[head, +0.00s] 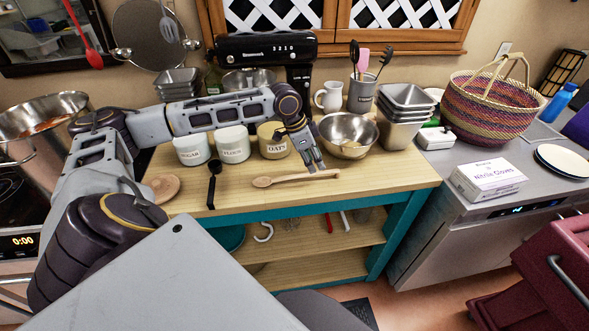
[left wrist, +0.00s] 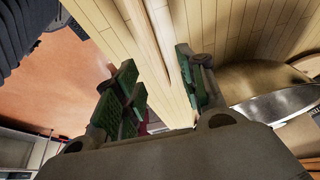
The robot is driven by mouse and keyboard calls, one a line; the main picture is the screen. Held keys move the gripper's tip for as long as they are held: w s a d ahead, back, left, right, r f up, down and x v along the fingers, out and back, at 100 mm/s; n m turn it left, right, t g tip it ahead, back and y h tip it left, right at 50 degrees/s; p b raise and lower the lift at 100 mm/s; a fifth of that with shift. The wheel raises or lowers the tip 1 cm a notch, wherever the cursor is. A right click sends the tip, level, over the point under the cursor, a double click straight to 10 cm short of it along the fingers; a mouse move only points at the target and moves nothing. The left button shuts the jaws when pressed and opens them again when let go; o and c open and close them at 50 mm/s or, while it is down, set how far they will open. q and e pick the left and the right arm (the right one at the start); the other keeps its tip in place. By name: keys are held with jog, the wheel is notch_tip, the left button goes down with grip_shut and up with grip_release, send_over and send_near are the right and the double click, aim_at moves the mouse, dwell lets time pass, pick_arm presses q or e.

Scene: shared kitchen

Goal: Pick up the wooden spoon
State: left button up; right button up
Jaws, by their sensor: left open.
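The wooden spoon (head: 297,180) lies flat on the wooden table top, its bowl to the left and its handle to the right. My left gripper (head: 314,164) is open and points down just above the spoon's handle, on the far side in the head view. In the left wrist view, the open fingers of the left gripper (left wrist: 160,95) stand either side of a pale wooden strip that looks like the spoon's handle. Contact between fingers and spoon cannot be told. My right gripper is not in view.
A metal bowl (head: 349,134) stands right beside the gripper. Canisters, the nearest being the oats jar (head: 272,141), stand behind. The table's front edge is close to the spoon.

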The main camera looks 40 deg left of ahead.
aim_at(321, 172)
pick_arm(q)
jog(key=shift+d+x, duration=0.15)
jog(key=shift+x, duration=0.85)
jog(key=shift+d+x, duration=0.15)
jog(key=shift+x, duration=0.85)
jog(key=shift+w+d+f, duration=0.1)
jog(key=shift+f, duration=0.4)
jog(key=shift+c, duration=0.5)
grip_shut()
